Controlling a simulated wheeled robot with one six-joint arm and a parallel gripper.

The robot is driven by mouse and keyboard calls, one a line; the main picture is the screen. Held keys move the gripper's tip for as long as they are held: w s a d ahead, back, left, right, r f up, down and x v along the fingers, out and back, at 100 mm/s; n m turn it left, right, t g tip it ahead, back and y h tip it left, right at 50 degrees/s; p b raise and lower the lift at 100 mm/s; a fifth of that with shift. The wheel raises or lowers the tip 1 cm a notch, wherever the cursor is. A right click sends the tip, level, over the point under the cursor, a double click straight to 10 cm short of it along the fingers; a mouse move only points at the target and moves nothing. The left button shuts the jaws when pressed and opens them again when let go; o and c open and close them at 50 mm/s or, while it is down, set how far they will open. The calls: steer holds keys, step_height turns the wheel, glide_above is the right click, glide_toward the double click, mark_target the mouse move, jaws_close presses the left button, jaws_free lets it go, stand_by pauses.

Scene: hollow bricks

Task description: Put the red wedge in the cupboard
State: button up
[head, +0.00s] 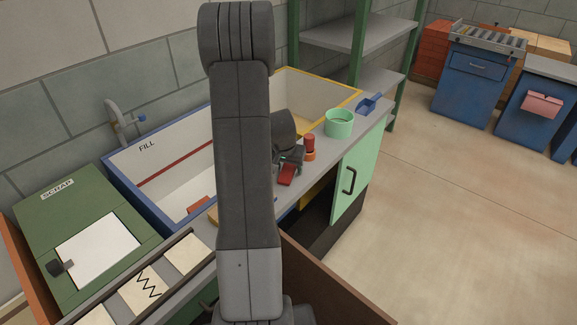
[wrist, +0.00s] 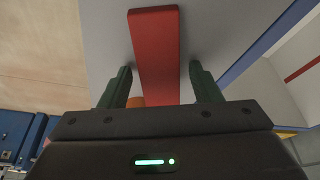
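The red wedge (head: 286,176) lies on the grey worktop in front of the sink. In the wrist view the wedge (wrist: 155,50) is long and runs between the two dark fingers of my gripper (wrist: 161,86). My gripper (head: 289,158) is low over the worktop at the wedge, partly hidden behind my arm. The fingers stand apart, one on each side of the wedge, with a visible gap at the right finger.
A red cylinder with an orange base (head: 309,150) stands just beyond the wedge. A mint-green tub (head: 339,123) and blue scoop (head: 368,104) sit further right. The FILL sink (head: 152,165) lies behind. A brown panel (head: 335,285) stands low in front. The floor at right is clear.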

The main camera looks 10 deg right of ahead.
mark_target(285, 177)
steer(key=shift+r, duration=0.1)
steer(key=shift+r, duration=0.25)
steer(key=v, duration=1.1)
steer(key=shift+a+r, duration=0.15)
steer(key=shift+r, duration=0.15)
steer(key=shift+s, duration=0.15)
steer(key=x, duration=1.2)
steer(key=shift+f, duration=0.4)
steer(key=shift+r, duration=1.4)
